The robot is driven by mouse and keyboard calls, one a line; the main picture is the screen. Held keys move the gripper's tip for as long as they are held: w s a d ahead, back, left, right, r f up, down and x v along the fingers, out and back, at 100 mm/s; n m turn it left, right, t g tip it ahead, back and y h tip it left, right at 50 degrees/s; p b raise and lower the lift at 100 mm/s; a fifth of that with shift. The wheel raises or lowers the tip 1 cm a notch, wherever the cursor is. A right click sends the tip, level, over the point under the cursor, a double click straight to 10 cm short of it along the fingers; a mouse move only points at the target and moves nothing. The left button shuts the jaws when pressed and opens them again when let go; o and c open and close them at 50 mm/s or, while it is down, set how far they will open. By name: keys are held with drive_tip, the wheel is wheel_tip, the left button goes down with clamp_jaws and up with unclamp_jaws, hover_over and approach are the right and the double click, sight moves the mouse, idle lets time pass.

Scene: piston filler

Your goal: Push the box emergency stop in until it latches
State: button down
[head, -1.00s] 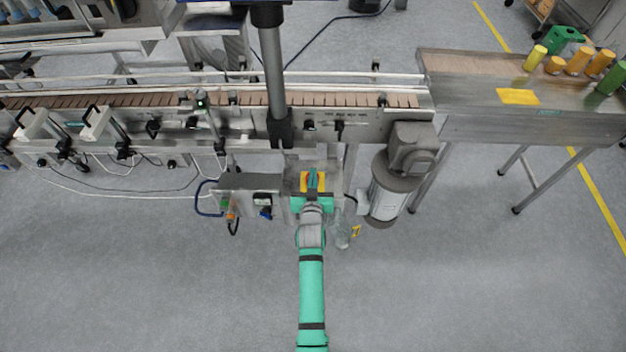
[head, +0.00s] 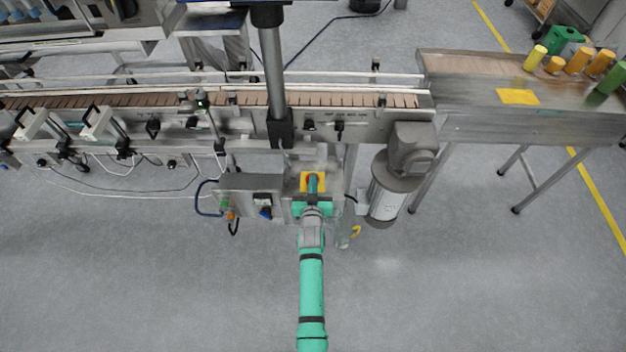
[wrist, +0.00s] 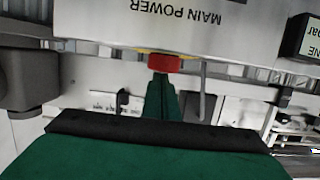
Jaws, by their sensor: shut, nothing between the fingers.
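The box emergency stop is a red button (wrist: 164,63) on a yellow plate (head: 319,181). The plate is on the grey box under the conveyor, in the middle of the head view. My green gripper (wrist: 163,80) is shut and empty. In the wrist view its fingertips meet the red button's edge and seem to touch it. In the head view my gripper (head: 313,179) covers most of the button. How far the button is pressed in cannot be told.
A panel marked MAIN POWER (wrist: 175,22) is close to the fingers. A grey control box (head: 251,188) stands left of my gripper and a grey motor (head: 390,190) right of it. The conveyor (head: 350,100) runs behind. The floor in front is clear.

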drive_tip(key=shift+s+f, duration=0.25)
drive_tip(key=shift+f, duration=0.65)
drive_tip(key=shift+r, duration=0.55)
drive_tip(key=r, duration=0.3)
drive_tip(key=shift+w+r, duration=0.25)
drive_tip(key=shift+w, duration=0.05)
drive_tip(key=r+v, duration=0.1)
drive_tip(key=v, duration=0.9)
